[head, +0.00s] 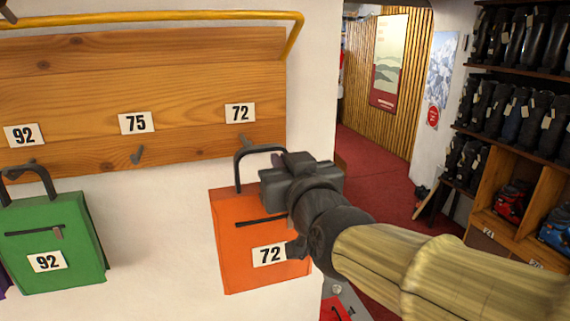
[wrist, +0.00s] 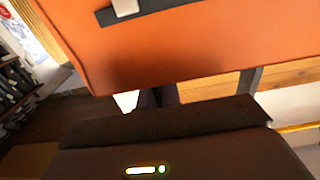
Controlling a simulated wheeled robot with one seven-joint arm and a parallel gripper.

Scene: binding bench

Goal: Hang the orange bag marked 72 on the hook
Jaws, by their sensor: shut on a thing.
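The orange bag (head: 235,255) marked 72 hangs upright from my gripper in front of the white wall. Its dark handle loop (head: 238,170) stands above the bag's top edge. My gripper (head: 285,178) is shut on the bag at the top right, by the handle; its fingers are mostly hidden in the head view. The hook (head: 245,141) under the 72 label (head: 239,113) shows just above the handle's top bar. I cannot tell whether the handle is in front of it or on it. In the wrist view, the orange bag (wrist: 200,50) fills the top, beyond my gripper (wrist: 155,98).
A wooden board (head: 190,75) carries labels 92, 75 and 72. The 75 hook (head: 137,154) is empty. A green bag (head: 50,235) marked 92 hangs at left. A yellow rail (head: 180,16) runs above the board. Boot shelves (head: 500,75) stand at right.

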